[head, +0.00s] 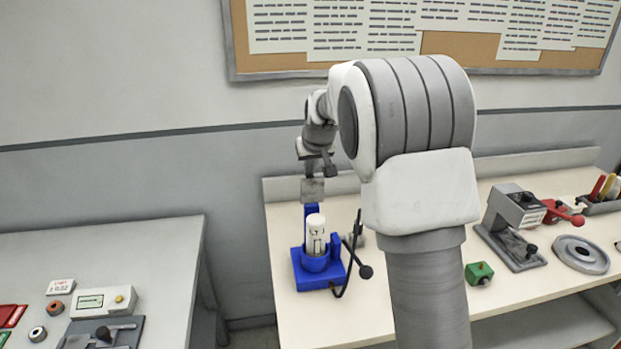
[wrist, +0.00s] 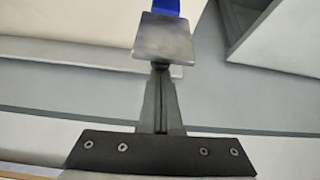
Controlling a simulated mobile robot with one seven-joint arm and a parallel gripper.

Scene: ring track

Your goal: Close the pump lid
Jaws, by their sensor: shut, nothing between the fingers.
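The pump (head: 316,262) stands on the right-hand table, with a blue base and a white labelled cylinder upright in its middle. Its lid, a square grey metal plate (head: 312,190), stands raised above the blue post behind the cylinder, so the lid is open. The lid plate also shows in the wrist view (wrist: 162,38), with a strip of blue beyond it. My gripper (head: 328,172) is just above and behind the lid. In the wrist view its fingers (wrist: 161,72) are shut and empty, with tips at the plate's near edge. I cannot tell whether they touch it.
A black-knobbed lever (head: 364,270) stands right of the pump. Farther right are a green block (head: 479,272), a grey device (head: 514,225) and a round grey dish (head: 581,254). The wall is close behind. A separate grey table (head: 120,250) stands left, across a gap.

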